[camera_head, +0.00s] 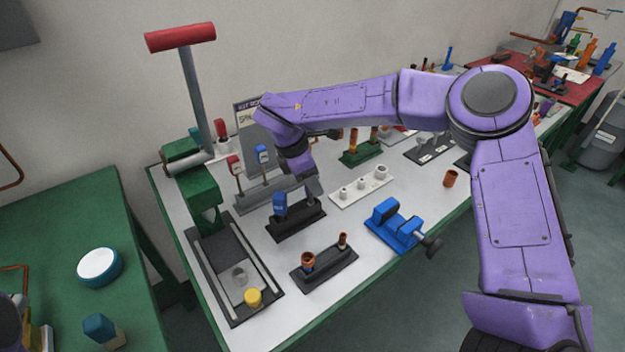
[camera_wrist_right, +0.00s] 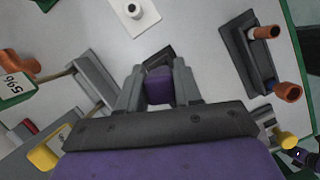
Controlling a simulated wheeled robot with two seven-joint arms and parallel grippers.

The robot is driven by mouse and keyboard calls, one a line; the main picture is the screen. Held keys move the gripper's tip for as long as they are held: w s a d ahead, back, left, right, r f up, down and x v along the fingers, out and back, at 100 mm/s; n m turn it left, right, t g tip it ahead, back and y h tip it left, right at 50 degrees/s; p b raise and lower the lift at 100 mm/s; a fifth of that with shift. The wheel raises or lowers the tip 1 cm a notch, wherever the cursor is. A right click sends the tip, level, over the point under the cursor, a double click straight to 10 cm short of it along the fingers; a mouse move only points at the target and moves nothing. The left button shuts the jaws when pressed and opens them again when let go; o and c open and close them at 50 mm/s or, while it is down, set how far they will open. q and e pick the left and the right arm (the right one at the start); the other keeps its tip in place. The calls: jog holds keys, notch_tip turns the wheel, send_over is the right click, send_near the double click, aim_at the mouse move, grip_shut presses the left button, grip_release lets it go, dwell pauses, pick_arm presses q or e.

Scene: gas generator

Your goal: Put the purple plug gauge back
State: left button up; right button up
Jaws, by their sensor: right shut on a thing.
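My right gripper (camera_head: 311,190) reaches in from the right and points down over the right part of a black holder (camera_head: 297,219). A blue-handled gauge (camera_head: 280,205) stands upright in the left part of that holder. In the right wrist view my right gripper (camera_wrist_right: 158,88) is shut on the purple plug gauge (camera_wrist_right: 158,84), whose purple handle shows between the fingers. Part of a dark holder (camera_wrist_right: 158,55) shows just beyond it. The gauge's lower end is hidden, so I cannot tell whether it is seated. My left gripper is not in view.
A grey stand (camera_head: 262,195) with red and blue handles is behind. A white stand with pegs (camera_head: 361,187), a blue vise (camera_head: 394,226) and a black stand with copper fittings (camera_head: 325,268) surround the holder. A green press with a red handle (camera_head: 180,38) stands at left.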

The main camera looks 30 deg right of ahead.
jog(key=shift+f, duration=0.35)
jog(key=o, duration=1.1)
jog(key=b+v, duration=0.1)
jog(key=v, duration=0.9)
jog(key=shift+a+r, duration=0.15)
jog(key=shift+r, duration=0.1)
